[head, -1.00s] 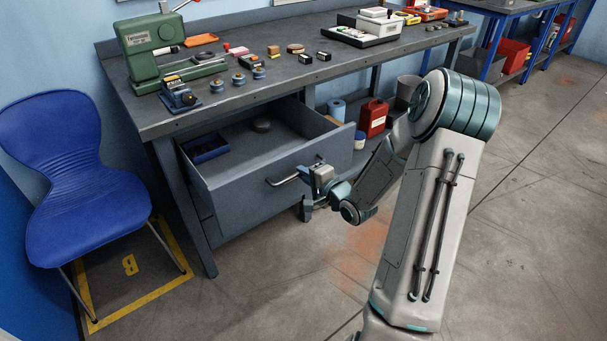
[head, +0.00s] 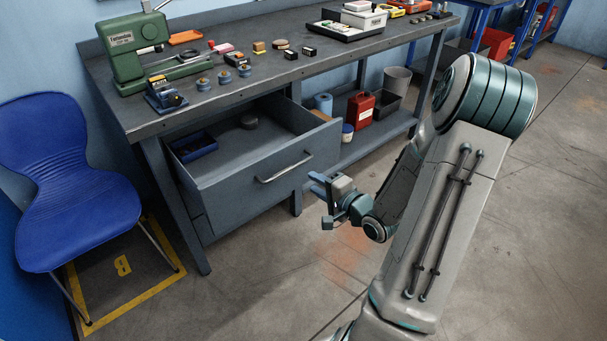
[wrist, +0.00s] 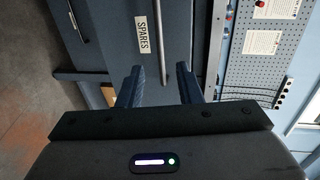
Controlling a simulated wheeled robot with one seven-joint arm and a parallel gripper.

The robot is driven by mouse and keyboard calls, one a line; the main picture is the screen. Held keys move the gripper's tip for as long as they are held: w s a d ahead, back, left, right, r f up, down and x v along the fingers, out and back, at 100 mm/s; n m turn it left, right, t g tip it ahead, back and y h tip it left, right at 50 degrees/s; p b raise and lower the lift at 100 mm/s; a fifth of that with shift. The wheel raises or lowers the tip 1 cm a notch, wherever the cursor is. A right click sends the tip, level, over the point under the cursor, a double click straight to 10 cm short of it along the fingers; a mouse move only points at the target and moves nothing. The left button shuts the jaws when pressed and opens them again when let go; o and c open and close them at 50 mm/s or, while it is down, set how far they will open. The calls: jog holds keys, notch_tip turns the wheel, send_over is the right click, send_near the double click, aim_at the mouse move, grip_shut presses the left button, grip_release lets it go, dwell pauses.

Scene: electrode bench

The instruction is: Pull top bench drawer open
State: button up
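The top bench drawer (head: 270,178) stands pulled out from under the grey workbench (head: 160,122). Its inside shows a blue tray (head: 194,147) and a dark round item (head: 249,121). The bar handle (head: 284,168) on its front is free. My gripper (head: 318,202) is just in front of and to the right of the handle, apart from it. In the wrist view the two fingers (wrist: 157,88) are spread with nothing between them. A drawer front with a "SPARES" label (wrist: 142,38) lies beyond them.
A blue chair (head: 75,195) stands left of the bench. A red can (head: 360,108), a blue roll (head: 323,104) and a grey bin (head: 397,80) are on the lower shelf. A green machine (head: 137,50) and small parts sit on the benchtop. Floor in front is clear.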

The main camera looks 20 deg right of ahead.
jog(key=shift+v, duration=1.7)
notch_tip(320, 180, up, 14)
jog(key=s+a+n+g+h+p, duration=0.2)
jog(key=n+g+h+p, duration=0.5)
jog(key=n+p, duration=0.2)
jog(key=s+a+r+n+g+y+p, duration=0.2)
jog(key=s+a+r+n+g+p, duration=0.2)
jog(key=s+a+r, duration=0.7)
jog(key=s+n+g, duration=0.1)
jog(key=s, duration=0.2)
jog(key=shift+s+a+r+p, duration=0.2)
jog(key=shift+r+p, duration=0.1)
jog(key=shift+p, duration=0.1)
